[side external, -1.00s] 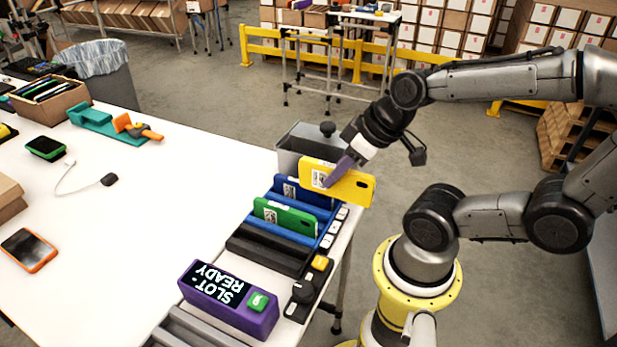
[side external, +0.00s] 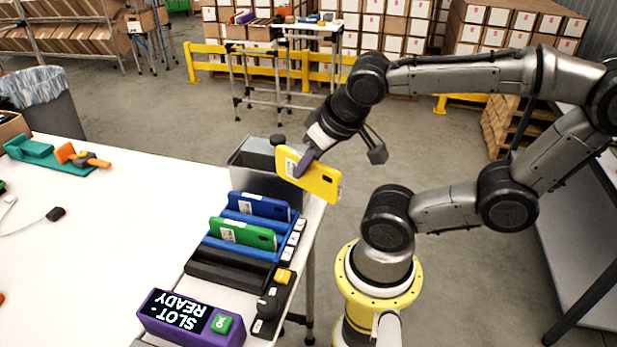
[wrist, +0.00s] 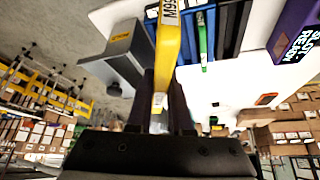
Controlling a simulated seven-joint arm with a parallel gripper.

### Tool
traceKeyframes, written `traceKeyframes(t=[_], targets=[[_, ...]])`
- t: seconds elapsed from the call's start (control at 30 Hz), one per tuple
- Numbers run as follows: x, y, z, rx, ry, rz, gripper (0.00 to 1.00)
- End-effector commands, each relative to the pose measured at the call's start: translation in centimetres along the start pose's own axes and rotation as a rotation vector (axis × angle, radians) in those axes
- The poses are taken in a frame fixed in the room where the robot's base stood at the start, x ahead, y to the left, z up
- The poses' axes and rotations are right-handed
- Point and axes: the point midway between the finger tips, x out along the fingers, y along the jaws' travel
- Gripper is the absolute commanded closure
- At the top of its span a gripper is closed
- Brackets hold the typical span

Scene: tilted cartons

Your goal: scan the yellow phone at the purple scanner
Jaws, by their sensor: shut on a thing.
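My gripper (side external: 303,166) is shut on the yellow phone (side external: 320,184) near its labelled end. It holds the phone tilted and raised by the grey bin at the far end of the slot row. In the wrist view the phone (wrist: 167,55) stands edge-on between my fingers (wrist: 160,105). The purple scanner (side external: 160,327) sits at the near end of the table, apart from the phone. Its display reads "SLOT- READY", and it has a green patch on top. It also shows at the upper right of the wrist view (wrist: 282,42).
A blue phone (side external: 262,207) and a green phone (side external: 245,234) stand in blue slots. Black slots (side external: 228,271) near the scanner look empty. A grey bin (side external: 248,160) with a black knob stands behind. A control strip (side external: 270,305) borders the slots.

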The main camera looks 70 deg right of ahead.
Motion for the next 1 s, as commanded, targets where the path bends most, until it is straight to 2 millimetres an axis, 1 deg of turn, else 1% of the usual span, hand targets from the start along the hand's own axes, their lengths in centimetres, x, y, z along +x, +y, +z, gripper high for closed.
traceKeyframes(t=[0.07,0.17,0.2,0.27,0.3,0.37,0.43,0.57,0.6,0.7,0.8,0.9,1.0], targets=[[0.4,0.2,-1.6,0.065,-0.003,0.041,1.00],[1.3,-0.6,-4.1,0.121,-0.005,0.074,1.00],[1.8,-1.4,-5.1,0.128,-0.005,0.078,1.00],[2.6,-3.1,-6.4,0.127,-0.006,0.078,1.00],[3.1,-4.3,-7.0,0.119,-0.005,0.073,1.00],[3.8,-6.4,-7.7,0.096,-0.004,0.059,1.00],[4.5,-9.1,-8.1,0.059,-0.003,0.035,1.00],[5.6,-14.3,-7.5,-0.047,-0.003,-0.027,1.00],[5.8,-15.8,-7.0,-0.088,-0.003,-0.050,1.00],[6.3,-19.2,-5.1,-0.199,-0.002,-0.116,1.00],[6.4,-21.2,-3.2,-0.272,-0.001,-0.159,1.00],[6.4,-22.3,-1.8,-0.315,0.000,-0.185,1.00],[6.2,-22.9,-1.1,-0.338,0.001,-0.200,1.00]])
